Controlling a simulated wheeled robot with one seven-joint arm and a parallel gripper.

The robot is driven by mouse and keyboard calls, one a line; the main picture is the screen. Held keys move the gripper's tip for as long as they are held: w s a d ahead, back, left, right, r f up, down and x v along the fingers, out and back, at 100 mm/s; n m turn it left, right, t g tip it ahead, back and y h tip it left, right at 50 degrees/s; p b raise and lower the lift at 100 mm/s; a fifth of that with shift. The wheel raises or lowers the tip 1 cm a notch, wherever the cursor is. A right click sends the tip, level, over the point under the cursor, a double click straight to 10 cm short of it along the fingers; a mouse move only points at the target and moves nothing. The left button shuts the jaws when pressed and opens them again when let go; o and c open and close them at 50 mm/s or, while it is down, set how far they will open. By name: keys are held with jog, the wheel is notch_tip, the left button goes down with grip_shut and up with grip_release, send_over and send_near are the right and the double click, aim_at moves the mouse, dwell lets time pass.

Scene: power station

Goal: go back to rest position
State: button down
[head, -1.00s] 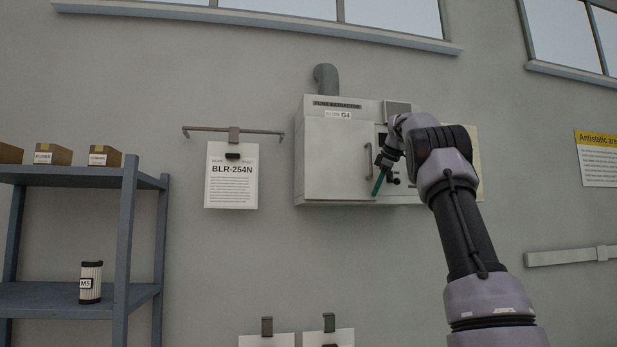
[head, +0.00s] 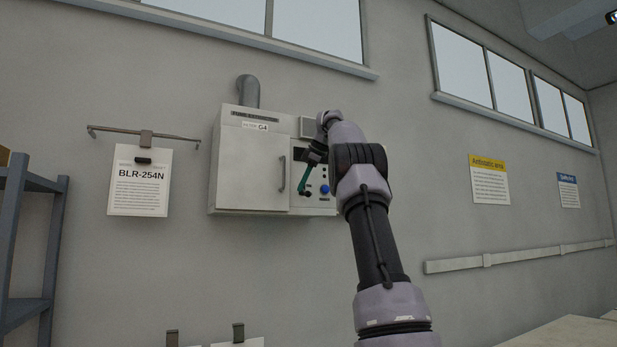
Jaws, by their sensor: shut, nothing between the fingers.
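My gripper (head: 305,180) shows in the head view at the end of my raised arm, in front of the right part of the fume extractor cabinet (head: 248,170). Its teal fingers point down and are shut with nothing between them. The cabinet is a pale wall box labelled G4, with its door closed and a vertical handle (head: 283,173). A blue button (head: 325,189) shows on its panel just right of the fingers. I cannot tell whether the fingers touch the panel. My forearm hides the cabinet's right edge.
A sheet marked BLR-254N (head: 140,182) hangs on the wall at left, beside a blue-grey shelf (head: 30,240). A yellow-headed antistatic sign (head: 489,180) and a wall rail (head: 520,256) are at right. A pale surface (head: 560,335) shows at lower right.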

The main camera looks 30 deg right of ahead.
jog(key=shift+d+v, duration=0.2)
jog(key=shift+v, duration=0.65)
jog(key=shift+d+v, duration=0.2)
jog(key=shift+v, duration=0.7)
jog(key=shift+w, duration=0.1)
jog(key=s+a+f+m, duration=0.3)
jog(key=s+a+m, duration=0.1)
jog(key=s+a, duration=0.35)
jog(key=s+a+f+m, duration=0.3)
jog(key=s+a+m, duration=0.25)
jog(key=s, duration=0.35)
jog(key=s+a+f+m, duration=0.3)
jog(key=s+f, duration=0.7)
jog(key=f, duration=0.2)
jog(key=s+a+f+m, duration=0.4)
jog(key=s+f, duration=0.6)
jog(key=f, duration=0.2)
jog(key=shift+s+a+f, duration=0.2)
jog(key=shift+s, duration=0.15)
